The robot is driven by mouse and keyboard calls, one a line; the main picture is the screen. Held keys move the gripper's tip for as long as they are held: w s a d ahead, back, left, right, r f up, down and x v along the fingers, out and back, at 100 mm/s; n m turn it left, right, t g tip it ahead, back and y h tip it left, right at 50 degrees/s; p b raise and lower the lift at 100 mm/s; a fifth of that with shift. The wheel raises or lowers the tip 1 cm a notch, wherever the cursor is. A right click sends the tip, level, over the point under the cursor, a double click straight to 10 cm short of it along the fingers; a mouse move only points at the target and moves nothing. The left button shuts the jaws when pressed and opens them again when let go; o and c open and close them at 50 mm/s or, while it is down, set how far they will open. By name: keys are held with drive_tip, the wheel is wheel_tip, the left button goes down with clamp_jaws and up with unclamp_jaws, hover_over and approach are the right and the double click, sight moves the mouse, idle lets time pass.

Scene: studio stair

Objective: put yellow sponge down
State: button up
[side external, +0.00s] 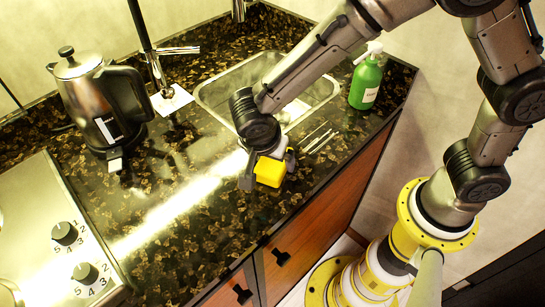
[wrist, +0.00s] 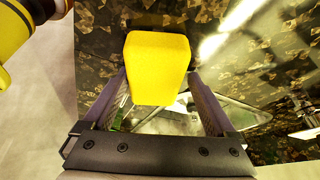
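The yellow sponge (side external: 270,171) is at the end of my gripper (side external: 266,166), over the dark speckled counter (side external: 200,235) near its front edge. In the wrist view, the sponge (wrist: 158,62) sits between the two fingertips of my gripper (wrist: 157,78), with a finger against each side. My gripper is shut on it. The sponge's underside is hidden in the side view, and I cannot tell whether it touches the counter or hangs just above it.
The sink (side external: 213,94) lies behind my gripper, with a green soap bottle (side external: 366,82) to its right. Thin utensils (side external: 318,140) lie right of the sponge. A steel kettle (side external: 92,102) and a stove (side external: 35,215) stand to the left. The counter's middle front is clear.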

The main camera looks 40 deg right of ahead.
drive_tip(key=shift+s+d+f, duration=0.2)
drive_tip(key=shift+s+f, duration=0.3)
drive_tip(key=shift+f, duration=0.25)
drive_tip(key=shift+r, duration=0.5)
drive_tip(key=v, duration=1.2)
drive_tip(key=shift+w+a+r, duration=0.15)
drive_tip(key=shift+w+r, duration=0.15)
drive_tip(key=shift+r, duration=0.05)
drive_tip(key=s+d+r+n+t+y, duration=0.1)
drive_tip(key=s+d+r+n+y, duration=0.1)
drive_tip(key=s+d+n, duration=0.4)
drive_tip(key=s+d+r+n+t+y, duration=0.2)
drive_tip(key=s+d+n, duration=0.5)
drive_tip(key=d, duration=0.8)
drive_tip(key=shift+s+d+r+n+t, duration=0.3)
drive_tip(key=shift+s+d+r, duration=0.05)
drive_tip(key=shift+r, duration=0.45)
